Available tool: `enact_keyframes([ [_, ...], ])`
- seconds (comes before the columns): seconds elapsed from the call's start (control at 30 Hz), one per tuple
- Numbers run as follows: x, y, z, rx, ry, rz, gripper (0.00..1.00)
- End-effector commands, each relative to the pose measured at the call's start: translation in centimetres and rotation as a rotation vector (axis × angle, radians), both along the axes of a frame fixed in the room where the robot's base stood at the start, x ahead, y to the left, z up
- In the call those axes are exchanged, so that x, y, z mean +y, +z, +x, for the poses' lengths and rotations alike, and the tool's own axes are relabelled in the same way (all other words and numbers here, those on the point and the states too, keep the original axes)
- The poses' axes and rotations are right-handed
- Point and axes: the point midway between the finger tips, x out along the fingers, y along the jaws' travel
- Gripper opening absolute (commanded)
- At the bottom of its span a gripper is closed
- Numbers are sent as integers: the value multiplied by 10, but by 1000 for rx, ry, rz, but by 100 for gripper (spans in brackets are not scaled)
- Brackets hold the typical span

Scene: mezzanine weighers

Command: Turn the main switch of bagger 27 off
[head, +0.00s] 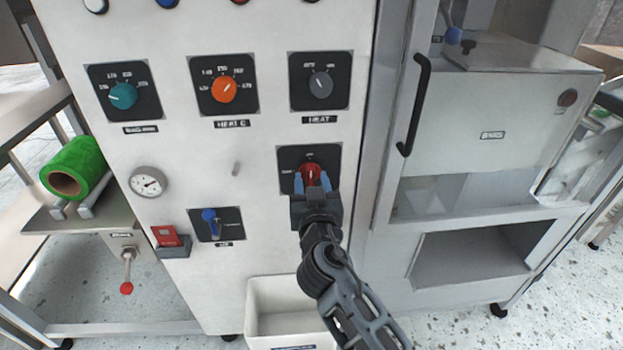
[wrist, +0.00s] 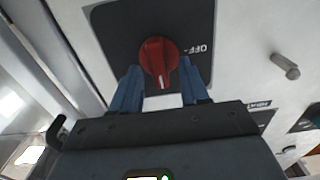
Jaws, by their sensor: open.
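The main switch is a red rotary knob (head: 311,174) on a black plate (head: 286,156) low on the white cabinet front. In the wrist view the red knob (wrist: 158,62) shows a white pointer mark, and "OFF" is printed on the plate (wrist: 120,25) to its right; the pointer is not on that mark. My gripper (head: 311,182) is at the knob. In the wrist view its blue fingers (wrist: 159,85) are open, one on each side of the knob's lower part, with small gaps visible. The bagger's number is not readable.
Teal (head: 123,96), orange (head: 224,90) and grey (head: 320,84) dials sit above. A blue-handled lever (head: 210,216), a gauge (head: 149,182) and a metal peg (wrist: 285,66) are nearby. A door handle (head: 414,104) stands out at right; a white bin (head: 258,317) is below.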

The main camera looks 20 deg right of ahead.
Motion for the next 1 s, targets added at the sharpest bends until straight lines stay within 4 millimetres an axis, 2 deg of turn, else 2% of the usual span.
enact_keyframes([
  [0.3,-1,0,3,0,0,0,45],
  [0.77,-1,0,3,0,0,0,1],
  [1.0,-1,0,3,1,1,-3,0],
])
